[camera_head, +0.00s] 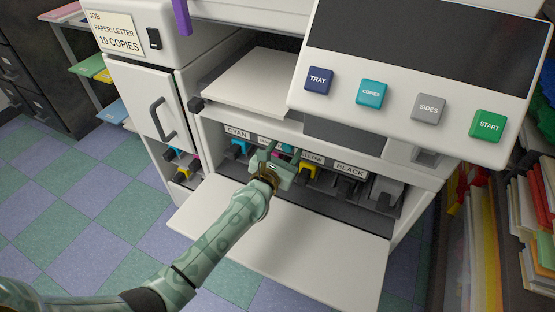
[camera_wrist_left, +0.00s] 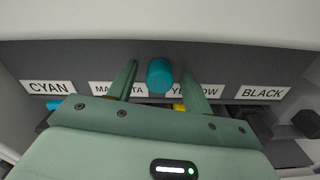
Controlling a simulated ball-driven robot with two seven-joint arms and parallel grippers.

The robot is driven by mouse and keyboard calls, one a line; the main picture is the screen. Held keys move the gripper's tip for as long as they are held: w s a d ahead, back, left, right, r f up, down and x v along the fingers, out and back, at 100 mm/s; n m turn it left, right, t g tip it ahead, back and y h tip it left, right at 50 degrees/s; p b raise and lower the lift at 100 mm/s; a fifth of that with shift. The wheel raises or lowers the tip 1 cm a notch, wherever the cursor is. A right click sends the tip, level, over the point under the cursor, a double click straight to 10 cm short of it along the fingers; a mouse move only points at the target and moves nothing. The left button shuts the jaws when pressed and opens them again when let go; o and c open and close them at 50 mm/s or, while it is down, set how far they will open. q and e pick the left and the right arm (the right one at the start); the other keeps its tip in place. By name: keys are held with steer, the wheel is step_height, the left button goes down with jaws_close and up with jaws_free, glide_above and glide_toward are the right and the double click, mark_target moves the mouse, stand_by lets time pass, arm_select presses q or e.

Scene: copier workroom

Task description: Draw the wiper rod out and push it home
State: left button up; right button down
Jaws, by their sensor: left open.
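A round teal knob (camera_wrist_left: 160,75), which looks like the end of the wiper rod, shows in the left wrist view on the dark panel between the MAGENTA and YELLOW labels. My left gripper (camera_wrist_left: 161,88) is open, with one finger on each side of the knob. I cannot tell whether the fingers touch it. In the head view my left gripper (camera_head: 273,160) reaches into the copier's open front bay and mostly hides the knob. The rod behind the knob is hidden. My right gripper is not in view.
The lowered white front door (camera_head: 300,250) lies under my left arm. Cyan (camera_head: 237,149), yellow (camera_head: 307,172) and black (camera_head: 348,187) cartridges flank the gripper. The control panel (camera_head: 400,90) overhangs the bay at right. Open floor lies left of the copier.

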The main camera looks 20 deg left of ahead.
mark_target(286, 148)
arm_select(q)
steer(key=s+p, duration=0.2)
steer(key=s, duration=1.4)
steer(key=shift+a, duration=0.25)
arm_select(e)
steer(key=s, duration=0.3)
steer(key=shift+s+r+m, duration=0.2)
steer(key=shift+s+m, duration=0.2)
